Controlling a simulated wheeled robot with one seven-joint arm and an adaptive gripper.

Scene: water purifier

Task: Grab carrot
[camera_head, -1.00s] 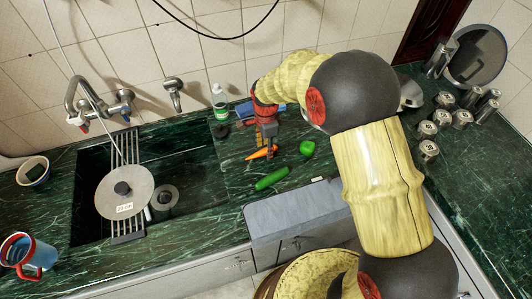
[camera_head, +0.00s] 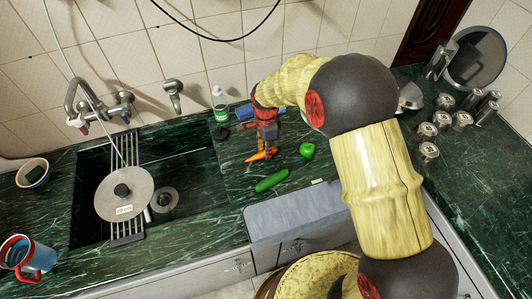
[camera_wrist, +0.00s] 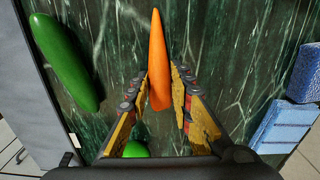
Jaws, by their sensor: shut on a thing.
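The orange carrot (camera_head: 257,156) lies on the dark green marble counter, right of the sink. It also shows in the wrist view (camera_wrist: 157,58), pointing away from the gripper. My gripper (camera_head: 267,146) is over the carrot with its fingers pointing down. In the wrist view my gripper (camera_wrist: 160,88) is shut on the carrot, with one finger on each side of its thicker end. Whether the carrot is off the counter cannot be told.
A green cucumber (camera_head: 271,180) lies in front of the carrot, and a green pepper (camera_head: 307,150) to its right. A blue sponge (camera_head: 244,111) and a bottle (camera_head: 220,104) stand behind. The sink (camera_head: 190,190) with a pan lid (camera_head: 124,205) is left.

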